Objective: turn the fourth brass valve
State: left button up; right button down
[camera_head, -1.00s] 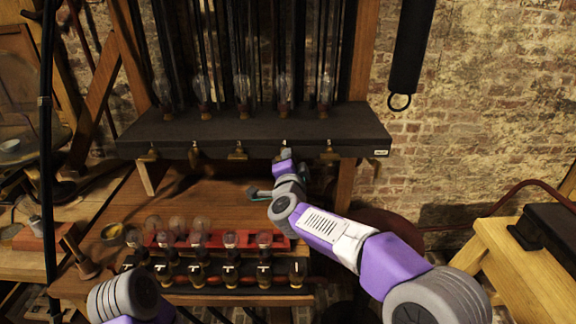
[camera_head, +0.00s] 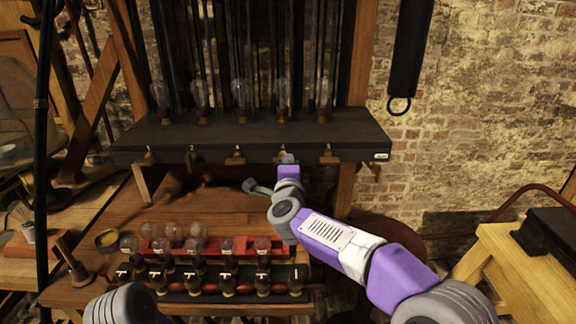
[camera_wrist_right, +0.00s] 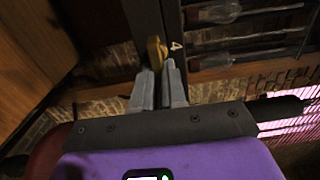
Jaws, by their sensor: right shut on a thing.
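Several brass valves hang in a row along the front edge of a black shelf, such as the left one (camera_head: 148,158), the third (camera_head: 235,156) and the right one (camera_head: 326,155). My right gripper (camera_head: 288,160) is at the fourth place from the left and mostly hides the valve there. In the right wrist view, the right gripper (camera_wrist_right: 160,70) has its two fingers close together around the near end of the fourth brass valve (camera_wrist_right: 155,49). A "4" is marked beside it. My left gripper is out of view; only part of my left arm shows at the bottom.

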jog(key=c, duration=1.2)
grip_release()
jog(key=s, duration=0.7)
jog(key=shift+s+p, duration=0.3)
